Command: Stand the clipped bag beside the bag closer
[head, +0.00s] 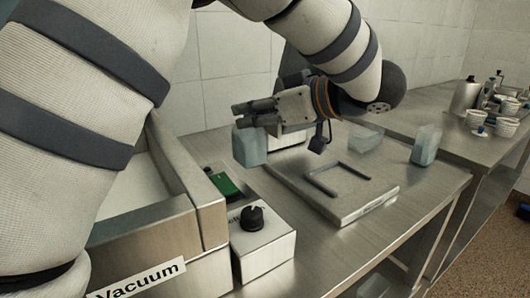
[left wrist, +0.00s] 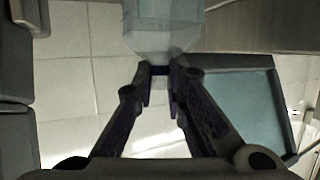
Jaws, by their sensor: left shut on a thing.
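My left gripper (head: 242,114) reaches leftward over the steel counter. It is shut on the clipped bag, a pale blue-grey bag (head: 249,147) just below the fingertips in the head view. Whether the bag's base touches the counter is not clear. I cannot tell for sure which device is the bag closer; a low white device (head: 287,139) sits partly hidden behind my gripper. My right gripper is not in view.
A steel machine labelled Vacuum (head: 140,280) fills the lower left, beside a white box with a black knob (head: 262,250). A flat metal slab (head: 360,196) carries a dark frame. Two pale bags, one low (head: 366,138) and one upright (head: 426,146), stand farther right.

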